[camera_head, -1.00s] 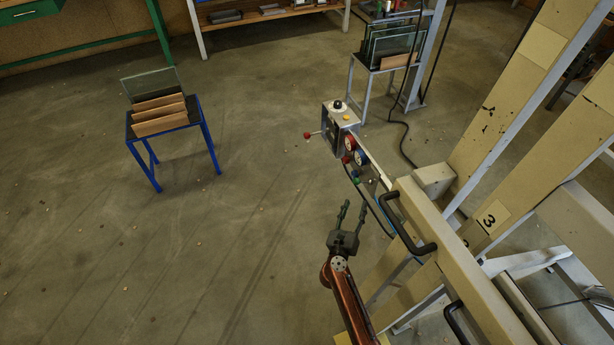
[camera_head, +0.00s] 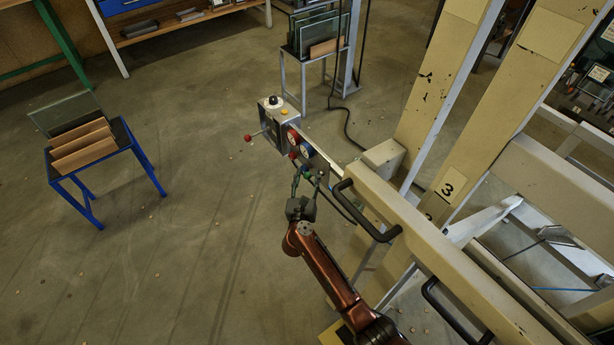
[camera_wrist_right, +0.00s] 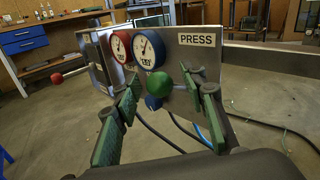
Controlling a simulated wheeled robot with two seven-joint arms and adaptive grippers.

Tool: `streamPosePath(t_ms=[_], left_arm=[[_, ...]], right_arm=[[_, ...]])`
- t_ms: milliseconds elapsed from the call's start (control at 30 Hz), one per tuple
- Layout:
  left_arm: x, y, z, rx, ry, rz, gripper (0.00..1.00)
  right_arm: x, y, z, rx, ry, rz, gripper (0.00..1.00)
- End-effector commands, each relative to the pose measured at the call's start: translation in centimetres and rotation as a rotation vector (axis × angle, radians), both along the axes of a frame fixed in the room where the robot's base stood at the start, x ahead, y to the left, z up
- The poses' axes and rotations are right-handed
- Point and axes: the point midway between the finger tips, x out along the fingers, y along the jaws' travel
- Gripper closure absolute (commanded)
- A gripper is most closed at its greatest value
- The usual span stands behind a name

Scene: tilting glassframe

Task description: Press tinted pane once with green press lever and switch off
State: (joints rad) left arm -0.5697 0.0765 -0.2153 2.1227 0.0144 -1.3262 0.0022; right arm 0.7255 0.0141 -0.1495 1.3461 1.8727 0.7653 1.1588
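The green press lever's ball (camera_wrist_right: 186,82) sticks out from a metal panel beneath a PRESS label (camera_wrist_right: 197,40) in the right wrist view. In the head view my right gripper (camera_head: 307,188) is just in front of the panel. A control box (camera_head: 283,125) carries a black knob on a white dial (camera_head: 273,101) and a yellow button (camera_head: 285,112). I cannot identify the tinted pane. My left gripper is out of view.
A red-ball lever (camera_head: 248,138) juts left from the box. Red and blue gauges (camera_head: 306,150) and a blue ball (camera_wrist_right: 153,102) are close by. A beige frame beam (camera_head: 410,220) with black handles lies right. A blue stand (camera_head: 137,148) holds a glass pane (camera_head: 64,113). Floor between is free.

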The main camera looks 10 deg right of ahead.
Motion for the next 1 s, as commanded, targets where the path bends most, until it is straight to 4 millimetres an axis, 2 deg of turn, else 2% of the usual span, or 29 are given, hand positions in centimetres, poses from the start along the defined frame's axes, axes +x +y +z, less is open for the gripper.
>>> streamPosePath(t_ms=[233, 767, 1000], left_arm=[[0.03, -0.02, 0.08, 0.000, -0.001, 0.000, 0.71], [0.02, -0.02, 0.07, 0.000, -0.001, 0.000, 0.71], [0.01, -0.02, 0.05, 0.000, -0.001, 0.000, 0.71]], right_arm=[[0.02, -0.11, 0.01, -0.001, 0.000, -0.001, 0.62], [0.00, -0.05, -0.04, -0.001, 0.000, 0.000, 0.98], [-0.01, 0.00, -0.08, 0.000, 0.001, 0.001, 1.00]])
